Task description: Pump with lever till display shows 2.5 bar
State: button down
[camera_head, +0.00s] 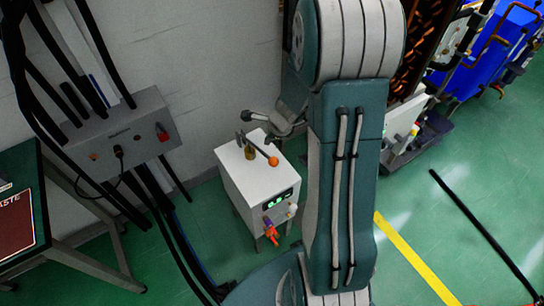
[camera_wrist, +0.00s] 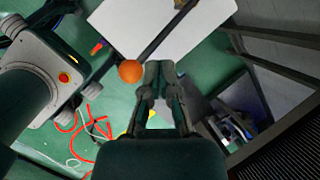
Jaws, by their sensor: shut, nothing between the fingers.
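The white pump box (camera_head: 236,172) stands on the floor in the head view, with a dark lever (camera_head: 260,151) on top that ends in an orange ball (camera_head: 273,161). The display (camera_head: 281,198) on its front glows green; its digits are too small to read. In the wrist view the orange ball (camera_wrist: 131,71) lies just left of my gripper (camera_wrist: 159,66), and the lever (camera_wrist: 170,35) runs up and right over the box top (camera_wrist: 120,20). My gripper is shut and empty, with its fingertips close to the ball. I cannot tell whether they touch it.
Red and white valves (camera_head: 270,234) stick out below the display. My arm blocks the view right of the box.

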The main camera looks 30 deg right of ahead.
jog(key=f, duration=0.1)
jog(key=s+f, duration=0.1)
jog(key=shift+d+f, duration=0.15)
jog(key=shift+f, duration=0.15)
jog(key=shift+s+f, duration=0.15)
jog(key=shift+f, duration=0.05)
jog(key=shift+s+f, duration=0.1)
dwell(1.0)
jog(key=shift+s+f, duration=0.15)
jog(key=shift+f, duration=0.05)
